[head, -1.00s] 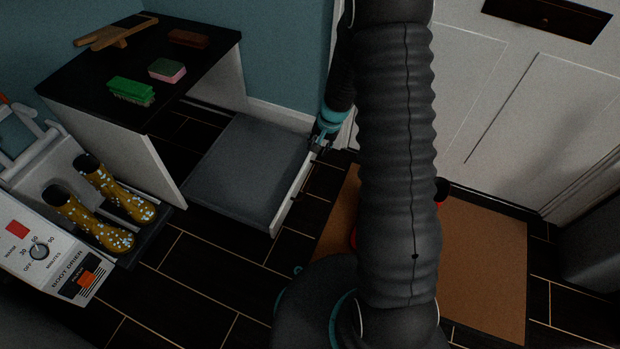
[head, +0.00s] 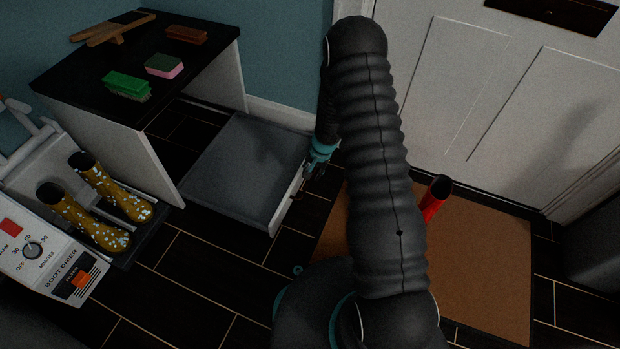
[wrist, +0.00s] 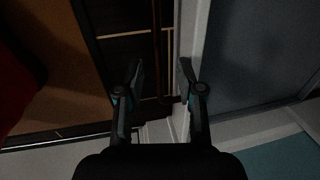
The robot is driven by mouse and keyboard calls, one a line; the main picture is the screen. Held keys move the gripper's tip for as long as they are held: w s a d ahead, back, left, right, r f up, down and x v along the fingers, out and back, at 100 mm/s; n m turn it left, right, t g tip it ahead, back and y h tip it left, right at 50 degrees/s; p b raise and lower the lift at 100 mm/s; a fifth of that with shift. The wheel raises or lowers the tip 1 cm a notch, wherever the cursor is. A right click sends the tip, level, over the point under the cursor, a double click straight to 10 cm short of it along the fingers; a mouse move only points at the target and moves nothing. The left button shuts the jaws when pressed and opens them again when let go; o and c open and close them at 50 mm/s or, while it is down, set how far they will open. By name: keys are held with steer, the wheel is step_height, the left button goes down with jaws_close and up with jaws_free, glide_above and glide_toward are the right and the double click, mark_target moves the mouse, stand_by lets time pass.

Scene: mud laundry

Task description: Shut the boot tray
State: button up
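The boot tray (head: 235,170) is a shallow grey drawer with a white front (head: 287,205). In the head view it stands pulled out to the right of the white bench with a dark top, low over the floor. My gripper (head: 307,187) is at the outer side of the tray's front, near its far end. In the wrist view the two fingers (wrist: 161,72) are apart, with a thin brown handle bar (wrist: 158,50) showing between them. The right finger is beside the tray's front edge. I cannot tell whether either finger touches it. The grey tray floor (wrist: 260,50) lies to the right.
The bench top (head: 195,65) carries a green brush, a sponge, a brown brush and a wooden boot jack. A boot dryer (head: 45,265) with yellow spotted boots stands at left. A brown mat (head: 480,265) with a red boot (head: 434,200) lies right, before the white door.

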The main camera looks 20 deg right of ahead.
steer(key=shift+w+a+f, duration=0.1)
steer(key=shift+a+f, duration=0.05)
steer(key=shift+f, duration=0.6)
steer(key=shift+w+a+f, duration=0.1)
steer(key=shift+f, duration=0.6)
jaws_close()
